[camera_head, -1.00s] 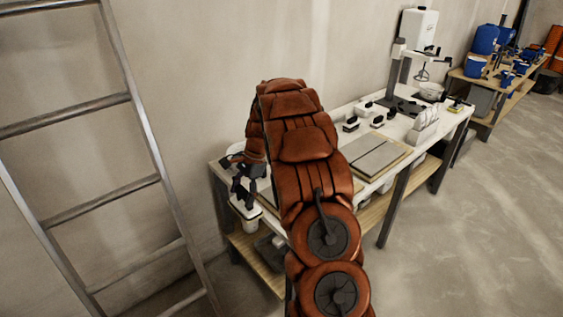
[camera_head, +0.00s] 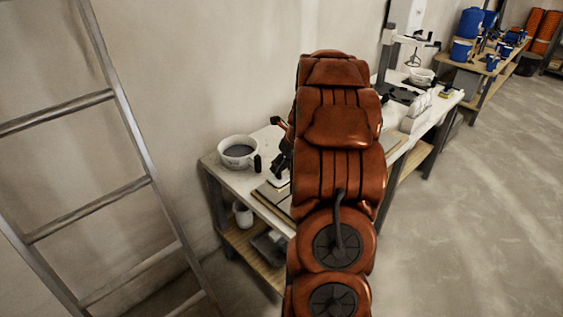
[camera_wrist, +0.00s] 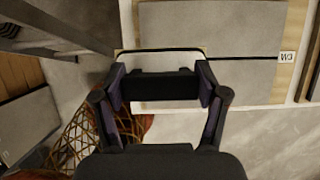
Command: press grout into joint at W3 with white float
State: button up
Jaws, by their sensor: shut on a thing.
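My gripper (camera_wrist: 161,84) is shut on the black handle (camera_wrist: 160,88) of the white float, whose pale plate (camera_wrist: 160,60) with a dark edge shows beyond the handle in the wrist view. The float is over the left part of a board with two grey tiles (camera_wrist: 215,25) (camera_wrist: 250,82). A thin joint (camera_wrist: 245,58) runs between the tiles toward a white label (camera_wrist: 288,57) reading W3 upside down. Whether the float touches the tiles is unclear. In the head view my gripper (camera_head: 282,163) is over the board (camera_head: 270,200), partly hidden by my arm.
A white bowl of grey grout (camera_head: 238,151) stands at the left end of the white workbench (camera_head: 222,174). A metal ladder (camera_head: 130,120) leans at the left. Another board (camera_wrist: 308,60) lies beside this one. A mixer stand (camera_head: 388,50) is at the bench's far end.

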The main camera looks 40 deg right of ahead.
aim_at(285, 174)
jog(key=shift+f+b, duration=2.7)
jog(key=shift+f, duration=0.6)
jog(key=shift+a, duration=0.1)
